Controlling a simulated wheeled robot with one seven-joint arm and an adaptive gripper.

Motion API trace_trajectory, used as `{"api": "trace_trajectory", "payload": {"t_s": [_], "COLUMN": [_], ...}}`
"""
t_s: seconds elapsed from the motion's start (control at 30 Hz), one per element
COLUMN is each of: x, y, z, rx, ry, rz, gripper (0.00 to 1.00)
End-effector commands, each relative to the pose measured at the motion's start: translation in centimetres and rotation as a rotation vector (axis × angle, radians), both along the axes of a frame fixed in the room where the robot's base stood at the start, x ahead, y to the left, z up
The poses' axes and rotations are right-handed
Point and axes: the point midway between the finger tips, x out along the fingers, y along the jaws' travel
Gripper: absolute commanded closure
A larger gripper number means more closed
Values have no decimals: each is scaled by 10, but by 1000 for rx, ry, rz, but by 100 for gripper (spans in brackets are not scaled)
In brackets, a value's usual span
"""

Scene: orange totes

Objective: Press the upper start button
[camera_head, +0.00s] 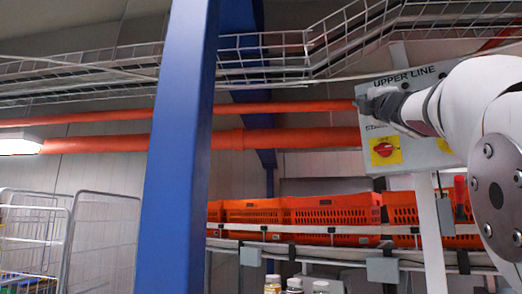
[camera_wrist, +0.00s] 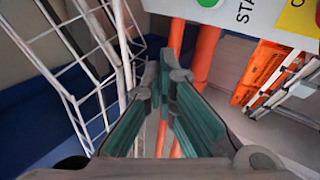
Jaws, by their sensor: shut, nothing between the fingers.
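The grey control panel (camera_head: 440,155) is at the upper right in the head view and is labelled "UPPER LINE". A red rotary switch on a yellow square (camera_head: 385,150) is on its lower left. My gripper (camera_head: 362,104) is in front of the panel's upper left and hides the area above the partly covered "STA" lettering. In the wrist view, the green start button (camera_wrist: 208,3) is cut off by the top edge, beside the "STA" lettering on the panel (camera_wrist: 262,14). My gripper (camera_wrist: 168,62) is shut and empty, its tips below and left of the button. Contact cannot be told.
Orange pipes (camera_head: 290,138) run behind the panel, with a wire cable tray (camera_head: 270,58) above. A blue post (camera_head: 178,150) stands left of the panel. Orange totes (camera_head: 330,210) line a conveyor below. Bottles (camera_head: 293,286) stand at the bottom, and a wire cage (camera_head: 100,235) at left.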

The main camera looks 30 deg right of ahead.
Motion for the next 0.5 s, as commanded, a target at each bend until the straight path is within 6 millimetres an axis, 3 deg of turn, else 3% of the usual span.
{"api": "trace_trajectory", "payload": {"t_s": [0.23,0.5], "x": [15,27], "y": [-32,-53], "z": [0,1], "rx": [2,1], "ry": [2,1], "rz": [-3,-1], "gripper": [100,100]}}
